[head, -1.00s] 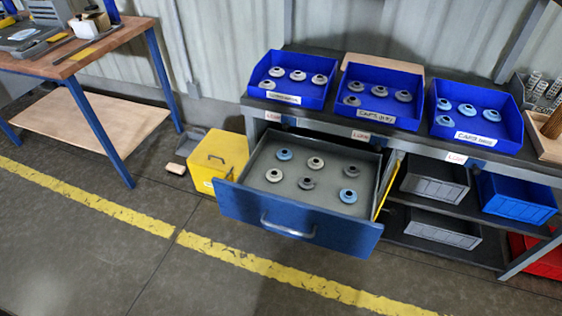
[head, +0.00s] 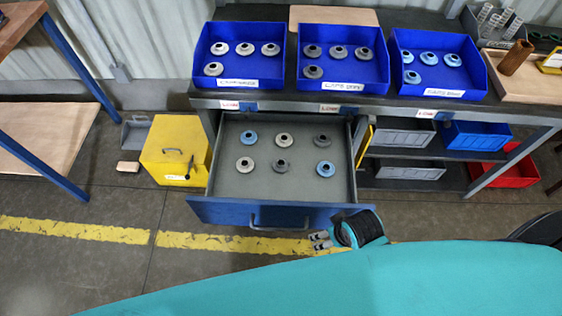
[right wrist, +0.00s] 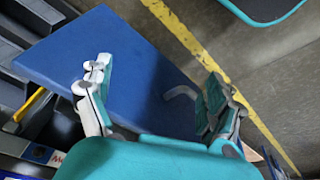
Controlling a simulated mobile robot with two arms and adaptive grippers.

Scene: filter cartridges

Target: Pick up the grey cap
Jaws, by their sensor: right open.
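In the head view an open drawer (head: 230,184) holds several round caps. Darker grey caps are at its back right (head: 322,139) and front middle (head: 281,166). Paler caps are at the back middle (head: 284,140) and front left (head: 245,164); blue ones are at the back left (head: 249,136) and front right (head: 325,169). My right gripper (head: 320,240) is just in front of the drawer, near its front right corner, apart from the caps. In the right wrist view it (right wrist: 157,78) is open and empty over the blue drawer front (right wrist: 110,70). My left gripper is out of view.
Three blue bins with caps stand on the bench: left (head: 205,50), middle (head: 375,75) and right (head: 475,75). A yellow box (head: 170,165) stands on the floor left of the drawer. Grey bins (head: 405,140) sit on the shelf at right.

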